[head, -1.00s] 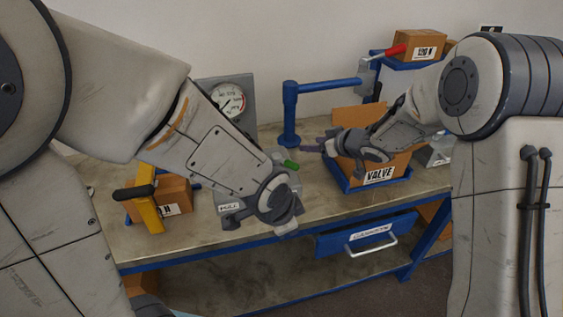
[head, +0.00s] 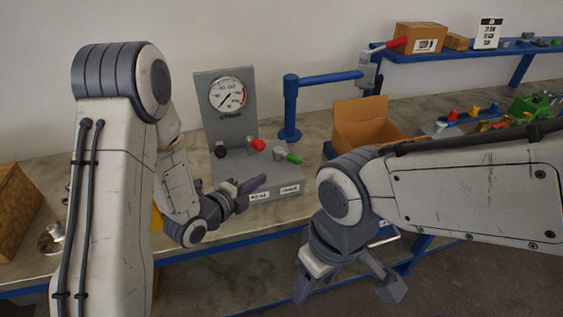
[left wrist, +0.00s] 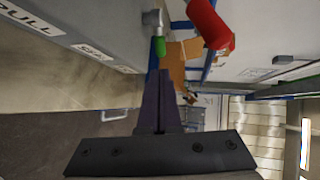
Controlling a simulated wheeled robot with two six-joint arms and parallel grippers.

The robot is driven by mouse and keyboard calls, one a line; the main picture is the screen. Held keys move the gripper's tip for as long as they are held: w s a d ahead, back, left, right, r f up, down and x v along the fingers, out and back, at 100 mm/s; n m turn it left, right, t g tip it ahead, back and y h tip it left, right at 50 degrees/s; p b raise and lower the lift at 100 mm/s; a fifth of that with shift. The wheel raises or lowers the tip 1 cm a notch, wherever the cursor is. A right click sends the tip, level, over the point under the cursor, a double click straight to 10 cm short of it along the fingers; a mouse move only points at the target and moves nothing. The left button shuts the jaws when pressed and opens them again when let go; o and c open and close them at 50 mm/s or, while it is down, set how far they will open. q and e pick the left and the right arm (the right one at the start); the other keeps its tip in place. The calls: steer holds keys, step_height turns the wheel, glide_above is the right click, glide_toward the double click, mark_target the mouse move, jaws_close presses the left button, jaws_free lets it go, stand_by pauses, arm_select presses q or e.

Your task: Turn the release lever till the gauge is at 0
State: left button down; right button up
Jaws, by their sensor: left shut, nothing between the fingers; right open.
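The gauge (head: 228,96) is a round white dial with a red arc on a grey upright panel (head: 208,125). Its dark needle seems to point to the lower left; the numbers are too small to read. Below it are a black knob (head: 220,151), a red knob (head: 257,145) and a green-tipped lever (head: 288,156). The red knob (left wrist: 210,25) and green tip (left wrist: 160,46) also show in the left wrist view. I cannot tell which is the release lever. My left gripper (head: 260,182) is shut and empty, in front of the panel's base, apart from the controls. My right gripper (head: 345,288) is open and empty before the bench.
Labels lie on the panel's front base (head: 262,196). A blue post with a horizontal arm (head: 291,110) stands right of the panel. An open cardboard box (head: 365,125) and a blue shelf (head: 440,55) are further right. My right forearm covers part of the bench.

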arm_select(q)
steer(key=b+x, duration=0.2)
steer(key=b, duration=0.1)
arm_select(e)
step_height(320, 180, down, 4)
arm_select(q)
steer(key=p, duration=0.4)
glide_toward(292, 160)
steer(key=x, duration=0.5)
steer(key=shift+w, duration=0.2)
steer(key=shift+w+d+f, duration=0.3)
steer(key=shift+w+d, duration=0.05)
steer(key=shift+w, duration=0.2)
arm_select(e)
steer(key=shift+r, duration=2.05)
